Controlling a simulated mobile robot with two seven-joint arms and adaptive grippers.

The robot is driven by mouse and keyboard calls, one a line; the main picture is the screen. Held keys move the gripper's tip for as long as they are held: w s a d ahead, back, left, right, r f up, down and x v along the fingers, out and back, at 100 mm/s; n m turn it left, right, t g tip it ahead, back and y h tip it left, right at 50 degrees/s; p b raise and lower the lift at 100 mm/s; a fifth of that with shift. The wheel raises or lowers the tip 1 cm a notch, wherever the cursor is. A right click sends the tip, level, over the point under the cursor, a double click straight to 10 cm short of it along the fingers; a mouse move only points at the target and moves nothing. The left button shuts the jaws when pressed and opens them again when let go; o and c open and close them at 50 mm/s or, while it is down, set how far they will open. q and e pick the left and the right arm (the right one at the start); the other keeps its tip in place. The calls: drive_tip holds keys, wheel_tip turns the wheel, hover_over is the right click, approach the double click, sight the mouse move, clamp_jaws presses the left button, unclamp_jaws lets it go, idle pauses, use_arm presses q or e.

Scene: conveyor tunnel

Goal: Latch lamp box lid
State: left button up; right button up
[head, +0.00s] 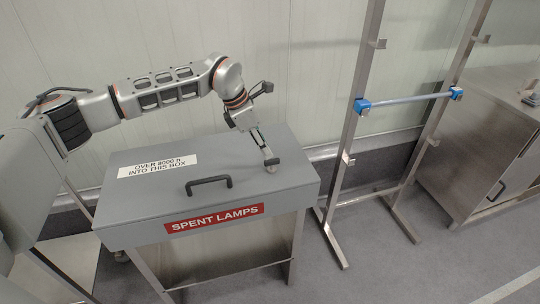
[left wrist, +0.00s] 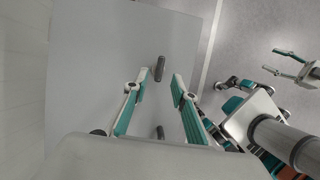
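The lamp box lid (head: 215,155) is a flat grey panel, lying down on the box, with a black bar handle (head: 208,185) near its front edge. I cannot make out a latch. My left gripper (head: 268,158) points down over the lid's right part, beyond the handle; whether it touches is unclear. In the left wrist view its teal-lined fingers (left wrist: 162,78) are apart over the lid (left wrist: 95,70). Two short dark pieces show between them; I cannot tell if they belong to the handle. My right gripper (left wrist: 278,63) is open and empty at the right, away from the lid.
The lid has a white label (head: 158,166) and a red SPENT LAMPS sign (head: 215,217) at its front. A metal frame with a blue-ended crossbar (head: 410,98) stands to the right, then a steel cabinet (head: 490,160). The wall is close behind. Floor at front right is clear.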

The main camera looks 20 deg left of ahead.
sight(272, 159)
use_arm(q)
drive_tip(key=shift+x, duration=2.55)
drive_tip(key=shift+w, duration=0.1)
clamp_jaws()
